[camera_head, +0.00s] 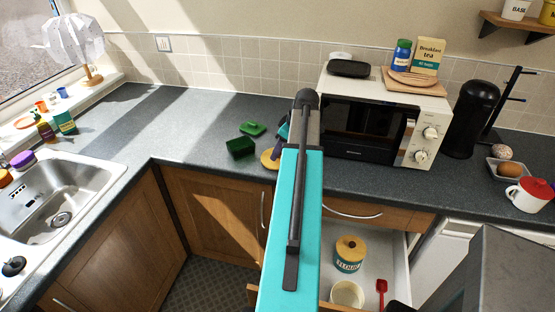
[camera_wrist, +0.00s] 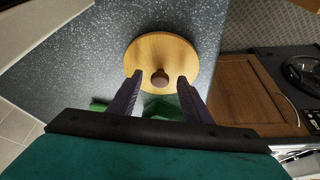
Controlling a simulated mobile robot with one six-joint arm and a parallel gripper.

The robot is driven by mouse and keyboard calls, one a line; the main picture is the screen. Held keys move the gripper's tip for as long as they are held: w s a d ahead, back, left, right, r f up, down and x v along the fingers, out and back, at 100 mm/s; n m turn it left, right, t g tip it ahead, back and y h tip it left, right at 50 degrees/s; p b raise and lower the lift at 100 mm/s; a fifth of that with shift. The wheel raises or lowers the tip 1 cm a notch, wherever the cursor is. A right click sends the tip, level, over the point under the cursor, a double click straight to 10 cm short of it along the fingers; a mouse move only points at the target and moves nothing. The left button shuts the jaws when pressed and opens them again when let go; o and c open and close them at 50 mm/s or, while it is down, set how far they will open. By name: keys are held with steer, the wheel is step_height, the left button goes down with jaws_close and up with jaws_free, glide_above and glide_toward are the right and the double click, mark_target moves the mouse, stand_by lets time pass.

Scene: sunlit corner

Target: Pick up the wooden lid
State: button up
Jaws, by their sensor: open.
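The wooden lid (camera_wrist: 150,47) is a round, light-wood disc with a dark brown knob (camera_wrist: 160,78), lying on the grey worktop in the wrist view. In the head view the lid (camera_head: 268,161) shows only in part beside my arm, near the worktop's front edge. My gripper (camera_wrist: 160,76) is open and empty, with its two dark fingers on either side of the knob in the picture. I cannot tell whether the fingertips are level with the knob or above it. In the head view my arm hides most of the gripper.
A green box (camera_head: 240,147) and a green piece (camera_head: 253,128) lie left of the lid. A microwave (camera_head: 375,125) stands to the right. Below, an open drawer (camera_head: 388,262) holds a flour jar (camera_head: 349,262), an open cream pot (camera_head: 346,294) and a red scoop (camera_head: 381,293).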

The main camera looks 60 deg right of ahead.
steer(key=shift+c, duration=0.3)
jaws_close()
steer(key=shift+r, duration=0.15)
steer(key=shift+r+b, duration=0.8)
steer(key=shift+r, duration=0.7)
steer(key=s+a+r+b, duration=0.1)
steer(key=s+a+b, duration=0.1)
steer(key=s, duration=0.5)
steer(key=s+a+b, duration=0.2)
steer(key=s, duration=0.6)
steer(key=shift+s+a+r, duration=0.15)
steer(key=shift+a+r, duration=0.15)
steer(key=shift+r, duration=0.05)
